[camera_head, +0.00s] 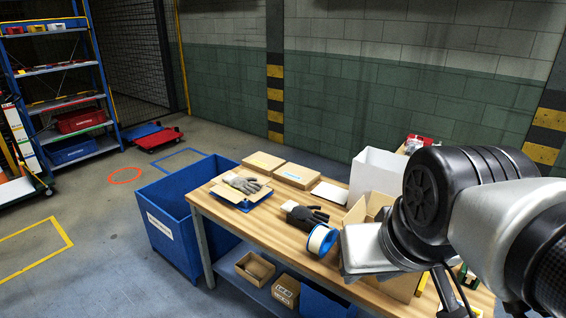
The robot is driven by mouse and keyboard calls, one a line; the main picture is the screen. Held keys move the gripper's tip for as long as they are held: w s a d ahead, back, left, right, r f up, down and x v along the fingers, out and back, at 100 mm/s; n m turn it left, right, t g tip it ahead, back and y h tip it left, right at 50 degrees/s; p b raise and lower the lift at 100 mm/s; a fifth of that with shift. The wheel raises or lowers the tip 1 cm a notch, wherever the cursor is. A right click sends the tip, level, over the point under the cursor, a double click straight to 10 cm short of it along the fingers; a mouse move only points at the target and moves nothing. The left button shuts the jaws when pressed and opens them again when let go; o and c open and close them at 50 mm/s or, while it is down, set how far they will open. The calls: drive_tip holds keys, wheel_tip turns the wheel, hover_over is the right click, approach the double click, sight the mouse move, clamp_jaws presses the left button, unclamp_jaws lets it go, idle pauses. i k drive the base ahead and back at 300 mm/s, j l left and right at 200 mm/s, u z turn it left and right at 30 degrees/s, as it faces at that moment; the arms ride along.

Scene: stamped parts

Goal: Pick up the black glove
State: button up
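The black glove (312,217) lies on the wooden workbench (264,218), near the middle of its top. A white and blue tape roll (321,240) stands close to its right front side. My arm reaches in from the right. What looks like part of my gripper (447,293) shows dark at the lower right, well to the right of the glove and apart from it. Most of the gripper is hidden or cut off, so I cannot tell whether it is open.
A grey glove (242,183) lies on cardboard at the bench's left end. Flat boxes (294,175) line the back edge. A white bin (374,172) and an open carton (357,212) stand right of the black glove. A blue crate (168,226) stands on the floor at left.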

sight(301, 212)
drive_tip(key=z, duration=0.4)
drive_tip(key=i+j+z, duration=0.35)
drive_tip(key=j+z, duration=0.15)
drive_tip(key=i+j+z, duration=0.25)
drive_tip(key=j, duration=0.2)
drive_tip(key=i+j+z, duration=0.1)
drive_tip(key=j, duration=0.45)
drive_tip(key=i+j, duration=0.1)
drive_tip(key=j, duration=0.4)
drive_tip(key=i+j+z, duration=0.1)
drive_tip(key=j+z, duration=0.15)
drive_tip(key=j, duration=1.15)
drive_tip(key=i+l+u, duration=0.2)
drive_tip(key=l, duration=0.3)
drive_tip(key=k, duration=0.1)
